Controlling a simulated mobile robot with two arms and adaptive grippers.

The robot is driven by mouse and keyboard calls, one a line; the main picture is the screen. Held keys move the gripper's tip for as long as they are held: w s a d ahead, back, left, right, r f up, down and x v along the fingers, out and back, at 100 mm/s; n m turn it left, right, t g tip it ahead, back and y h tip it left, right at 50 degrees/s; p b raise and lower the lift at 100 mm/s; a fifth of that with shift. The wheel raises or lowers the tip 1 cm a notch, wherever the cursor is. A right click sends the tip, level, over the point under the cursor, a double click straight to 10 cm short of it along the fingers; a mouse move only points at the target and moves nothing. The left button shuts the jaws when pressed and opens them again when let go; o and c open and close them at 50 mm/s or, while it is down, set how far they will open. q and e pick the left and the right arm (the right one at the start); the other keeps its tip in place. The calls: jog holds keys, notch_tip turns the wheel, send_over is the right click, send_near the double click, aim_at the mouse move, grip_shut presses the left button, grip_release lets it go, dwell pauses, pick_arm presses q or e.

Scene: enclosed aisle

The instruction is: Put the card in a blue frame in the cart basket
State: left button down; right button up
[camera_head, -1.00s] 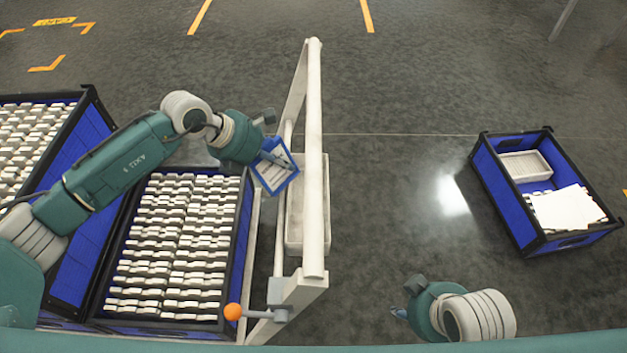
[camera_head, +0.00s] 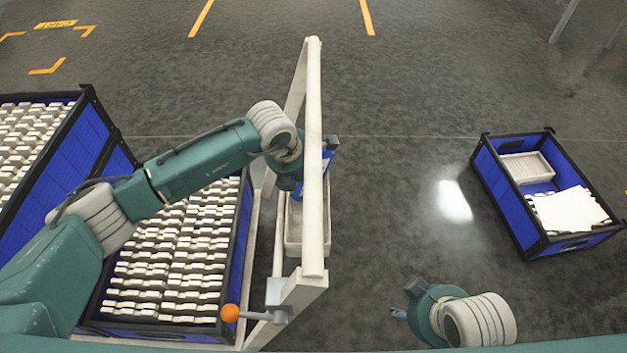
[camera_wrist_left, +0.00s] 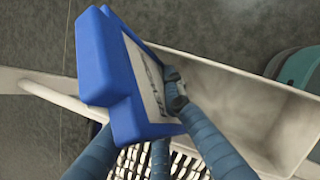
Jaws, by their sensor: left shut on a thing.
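The card in a blue frame (camera_wrist_left: 112,75) is in the fingers of my left gripper (camera_wrist_left: 165,130), tilted, with its white printed face partly covered by a finger in the left wrist view. In the head view only blue bits of the card (camera_head: 327,160) show beside the cart's rail, and my left gripper (camera_head: 312,172) is mostly hidden behind that rail. The cart basket (camera_head: 293,236) is a narrow pale tray hung on the cart; its inside (camera_wrist_left: 240,90) looks empty where it shows. The card is above the basket's far end. My right gripper (camera_head: 400,313) is low on the right, its fingers barely visible.
The cart's pale upright rail (camera_head: 314,120) runs along the basket. An orange-knobbed lever (camera_head: 230,312) sticks out at its near end. A blue crate of white items (camera_head: 240,270) stands left of the cart. Another blue crate (camera_head: 520,215) stands far right, with clear floor between.

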pick_arm(q)
jog(key=shift+w+d, duration=0.1)
jog(key=c, duration=1.9)
grip_release()
jog(key=shift+d, duration=0.15)
jog(key=shift+o, duration=0.2)
jog(key=shift+r, duration=0.1)
jog(key=shift+r, duration=0.3)
jog(key=p+v, duration=0.1)
jog(key=v, duration=0.4)
jog(key=shift+a, duration=0.2)
jog(key=s+a+p, duration=0.1)
jog(key=s+a, duration=0.7)
jog(key=shift+a+f, duration=0.2)
jog(key=shift+f, duration=0.15)
jog(key=shift+s, duration=0.1)
